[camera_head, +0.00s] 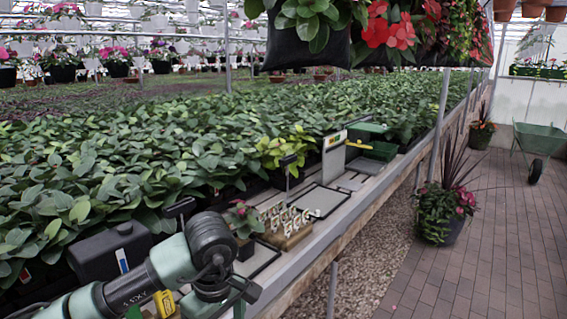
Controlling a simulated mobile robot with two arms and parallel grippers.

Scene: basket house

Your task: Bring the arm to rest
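My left arm comes in from the lower left, with pale green links and dark joints. My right gripper is not in view.
Close to my arm on the bench are a dark box (112,254), a small potted plant (243,218) and a wooden rack of labels (287,226). A grey tray (320,201) lies behind. A large potted plant (440,226) stands beside the clear brick path (490,270).

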